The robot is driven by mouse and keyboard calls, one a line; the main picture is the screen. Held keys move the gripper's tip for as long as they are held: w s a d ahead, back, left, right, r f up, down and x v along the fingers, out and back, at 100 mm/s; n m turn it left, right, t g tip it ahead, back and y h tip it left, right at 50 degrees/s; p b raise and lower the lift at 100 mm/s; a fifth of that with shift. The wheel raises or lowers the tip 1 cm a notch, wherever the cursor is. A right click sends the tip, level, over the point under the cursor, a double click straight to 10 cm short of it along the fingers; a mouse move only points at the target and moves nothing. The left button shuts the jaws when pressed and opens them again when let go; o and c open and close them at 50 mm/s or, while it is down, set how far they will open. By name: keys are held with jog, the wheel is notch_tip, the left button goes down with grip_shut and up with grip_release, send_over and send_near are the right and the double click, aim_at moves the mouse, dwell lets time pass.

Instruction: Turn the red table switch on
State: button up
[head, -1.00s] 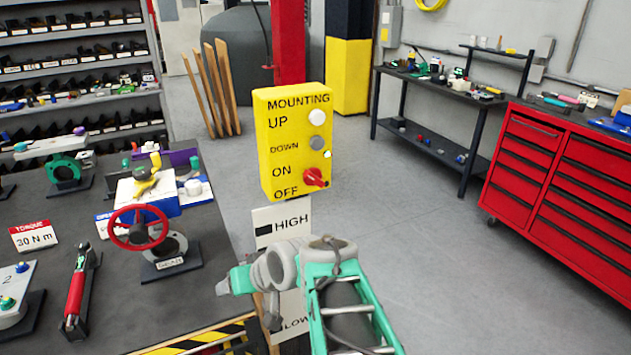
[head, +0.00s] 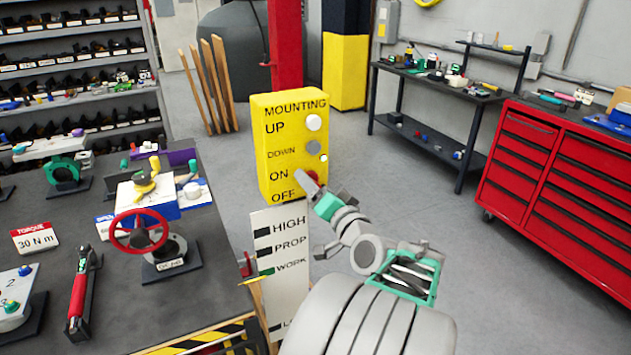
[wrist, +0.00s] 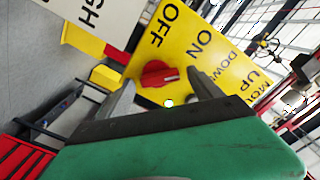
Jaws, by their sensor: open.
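The red switch (wrist: 158,74) is a round knob on the yellow control box (head: 290,118), beside the ON and OFF labels. In the head view my gripper (head: 318,187) is in front of the lower right of the box and hides most of the knob. In the wrist view my gripper (wrist: 160,92) is open, with one finger on either side of the knob in the picture. The knob shows clear between the fingertips. I cannot tell whether the fingers touch it.
A white HIGH/PROP/WORK sign (head: 285,265) stands below the box. A grey workbench (head: 70,222) with a red handwheel valve (head: 138,231) is at left. A red tool cabinet (head: 545,170) stands at right. The floor between is clear.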

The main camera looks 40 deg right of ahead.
jog(key=shift+w, duration=0.25)
jog(key=shift+c, duration=0.5)
jog(key=c, duration=1.3)
jog(key=n+b, duration=0.1)
jog(key=b, duration=0.1)
jog(key=shift+b, duration=0.3)
jog(key=o, duration=1.4)
jog(key=shift+s, duration=0.1)
